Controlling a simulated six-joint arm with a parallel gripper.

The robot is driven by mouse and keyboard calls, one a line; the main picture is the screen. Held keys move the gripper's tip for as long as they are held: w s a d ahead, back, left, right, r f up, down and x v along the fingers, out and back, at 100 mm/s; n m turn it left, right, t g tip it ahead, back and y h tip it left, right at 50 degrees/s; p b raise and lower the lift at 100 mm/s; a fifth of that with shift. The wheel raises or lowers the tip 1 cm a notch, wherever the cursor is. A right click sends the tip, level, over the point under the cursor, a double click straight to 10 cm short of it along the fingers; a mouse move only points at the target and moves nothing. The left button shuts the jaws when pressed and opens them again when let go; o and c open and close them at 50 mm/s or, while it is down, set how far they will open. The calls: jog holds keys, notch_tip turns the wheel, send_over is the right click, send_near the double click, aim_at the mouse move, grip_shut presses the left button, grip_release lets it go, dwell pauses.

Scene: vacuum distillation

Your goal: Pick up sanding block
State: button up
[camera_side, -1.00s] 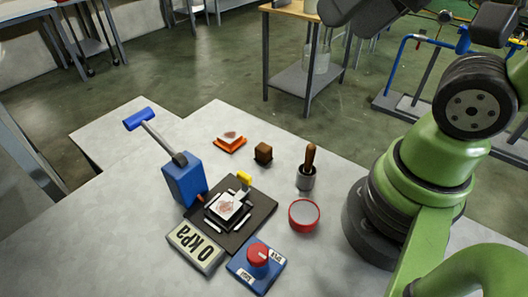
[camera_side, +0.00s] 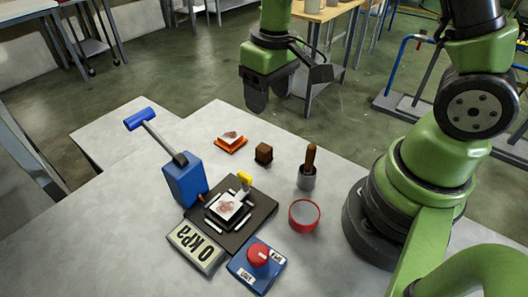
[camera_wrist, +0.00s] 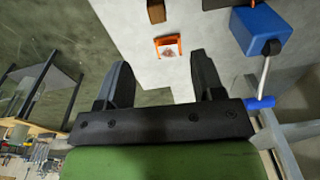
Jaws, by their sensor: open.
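The sanding block appears to be the small brown block (camera_side: 264,154), which sits alone on the grey table. In the wrist view the brown block (camera_wrist: 156,11) is at the top edge, partly cut off. My gripper (camera_side: 258,100) hangs above the far side of the table, clear of the block. In the wrist view my gripper (camera_wrist: 158,72) has its two dark fingers spread apart, with nothing between them.
An orange holder (camera_side: 231,144) with a pale stained piece lies left of the block.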

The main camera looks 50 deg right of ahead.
send_over(264, 147)
jog(key=shift+n+g, duration=0.3)
jog(key=shift+g, duration=0.1)
jog(key=f, duration=0.5)
jog(key=s+f, duration=0.1)
jog(key=f, duration=0.1)
jog(key=shift+a+f, duration=0.15)
jog(key=shift+f, duration=0.15)
jog(key=shift+w+f, duration=0.15)
jog(key=shift+f, duration=0.8)
jog(key=shift+w+f, duration=0.2)
jog(key=shift+f, duration=0.8)
jog(key=shift+w+f, duration=0.15)
jog(key=shift+f, duration=0.8)
jog(key=shift+c, duration=0.4)
jog(key=c, duration=0.9)
